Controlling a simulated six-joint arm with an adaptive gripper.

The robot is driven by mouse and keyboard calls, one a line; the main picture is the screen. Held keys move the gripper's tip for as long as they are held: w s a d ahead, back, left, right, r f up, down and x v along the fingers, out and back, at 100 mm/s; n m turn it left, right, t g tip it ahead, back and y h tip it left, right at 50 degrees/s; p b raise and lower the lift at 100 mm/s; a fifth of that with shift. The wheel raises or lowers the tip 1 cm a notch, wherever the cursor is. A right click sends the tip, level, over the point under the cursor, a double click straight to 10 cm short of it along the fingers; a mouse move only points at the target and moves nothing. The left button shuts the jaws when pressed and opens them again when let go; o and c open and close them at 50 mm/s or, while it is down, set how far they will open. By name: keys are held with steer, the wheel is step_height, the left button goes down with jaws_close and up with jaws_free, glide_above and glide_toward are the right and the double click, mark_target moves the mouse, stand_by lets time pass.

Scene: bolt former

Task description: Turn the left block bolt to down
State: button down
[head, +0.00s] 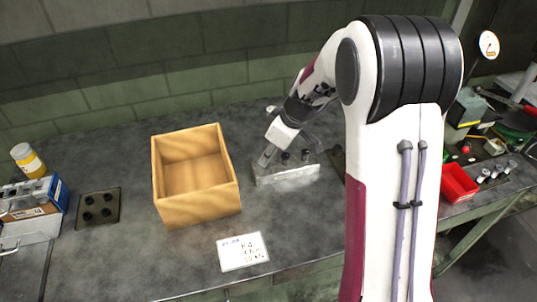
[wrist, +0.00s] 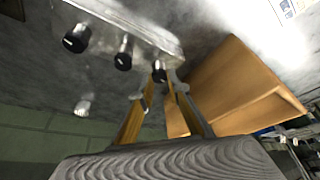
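The metal block (head: 288,174) lies on the bench, right of the wooden box. In the wrist view the block (wrist: 140,27) crosses the upper left, upside down relative to the head view. It carries three bolts with black caps. The left bolt (wrist: 159,74) is the rightmost in the wrist view; the middle bolt (wrist: 123,61) and right bolt (wrist: 76,39) stand clear. My gripper (wrist: 160,84) is open, its fingertips on either side of the left bolt with a gap visible. In the head view my gripper (head: 267,156) is at the block's left end, hiding the left bolt.
A wooden box (head: 195,205) stands close left of the block. A dark plate with several black knobs (head: 98,208) lies further left. A white card (head: 243,251) lies in front. A red tray (head: 459,183) is at the right. Bare bench lies before the block.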

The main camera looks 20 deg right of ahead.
steer(key=shift+s+a+m, duration=0.1)
steer(key=shift+m, duration=0.7)
steer(key=shift+a+m+t+h, duration=0.1)
steer(key=shift+m+t+h, duration=0.3)
steer(key=shift+m+h, duration=0.75)
steer(key=shift+m, duration=1.05)
steer(key=shift+a+m+h, duration=0.2)
steer(key=shift+m+h, duration=0.35)
steer(key=shift+m, duration=0.95)
steer(key=shift+a+m+h, duration=0.15)
steer(key=shift+m+h, duration=0.35)
steer(key=shift+m, duration=1)
steer(key=shift+m+h, duration=0.4)
steer(key=shift+m, duration=0.5)
steer(key=shift+a+m+g+h, duration=0.1)
steer(key=shift+m+g+h, duration=0.2)
steer(key=shift+m, duration=0.8)
steer(key=shift+a+m+g+h, duration=0.15)
steer(key=shift+m+h, duration=0.25)
steer(key=shift+m, duration=0.7)
steer(key=shift+w+a+m+g+h, duration=0.15)
steer(key=shift+m+g, duration=0.2)
steer(key=shift+m, duration=0.6)
steer(key=shift+w+d+m+g+h, duration=0.1)
steer(key=shift+m+g, duration=0.25)
steer(key=shift+m, duration=0.55)
steer(key=shift+w+a+m+g+h, duration=0.15)
steer(key=shift+m+g, duration=0.2)
steer(key=shift+m, duration=0.6)
steer(key=shift+d, duration=0.1)
